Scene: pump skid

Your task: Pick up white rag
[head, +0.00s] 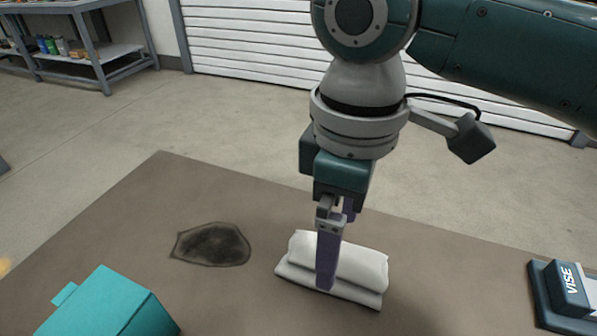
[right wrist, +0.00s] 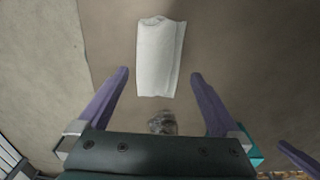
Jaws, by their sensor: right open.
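The white rag (head: 362,264) lies folded on the brown tabletop, and in the right wrist view it (right wrist: 158,58) lies ahead, between the lines of my fingers. My right gripper (head: 328,272) points down over the rag in the head view, the near finger covering part of it. In the right wrist view the right gripper (right wrist: 159,74) is open, its purple fingers apart on either side with nothing between them. The far finger is mostly hidden in the head view. A purple bar, seemingly a finger of my left gripper (right wrist: 300,159), shows at the lower right there.
A dark stain (head: 212,244) lies left of the rag. A teal box (head: 103,305) stands at the near left and a blue vise (head: 562,290) at the right edge. A shelf (head: 85,50) stands far back left.

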